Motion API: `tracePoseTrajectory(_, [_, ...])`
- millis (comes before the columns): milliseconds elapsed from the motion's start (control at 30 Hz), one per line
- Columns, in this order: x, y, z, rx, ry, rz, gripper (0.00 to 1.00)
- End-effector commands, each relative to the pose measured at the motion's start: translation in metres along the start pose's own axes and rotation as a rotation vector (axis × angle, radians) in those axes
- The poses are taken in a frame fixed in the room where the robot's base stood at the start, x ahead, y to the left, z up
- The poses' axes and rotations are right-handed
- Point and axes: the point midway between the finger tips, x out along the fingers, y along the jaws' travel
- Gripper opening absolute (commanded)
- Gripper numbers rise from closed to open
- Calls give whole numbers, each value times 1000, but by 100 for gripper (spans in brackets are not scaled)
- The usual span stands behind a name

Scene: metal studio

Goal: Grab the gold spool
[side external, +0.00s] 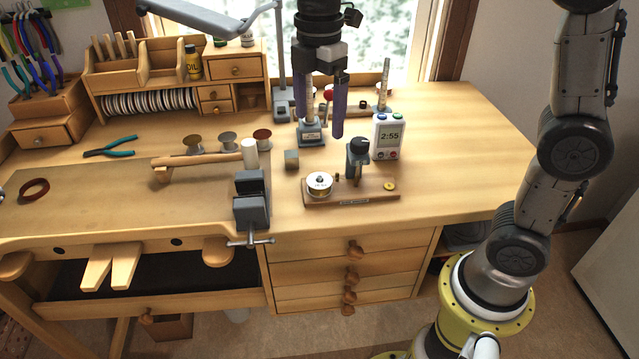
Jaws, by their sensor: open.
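The left one (192,142) looks dull gold or brass, the middle one (228,140) silvery grey, and the right one (262,136) reddish copper. The left one best fits the gold spool. My gripper (320,126) points down with its two purple fingers apart and nothing visible between them. It hangs to the right of the spools, clear of them.
Teal pliers (110,147) lie left.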

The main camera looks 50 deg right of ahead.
Motion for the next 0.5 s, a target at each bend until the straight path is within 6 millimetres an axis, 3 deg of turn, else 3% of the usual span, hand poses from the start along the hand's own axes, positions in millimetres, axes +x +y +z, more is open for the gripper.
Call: tracePoseTrajectory(500, [80,-1,-1,-1,-1,-5,94])
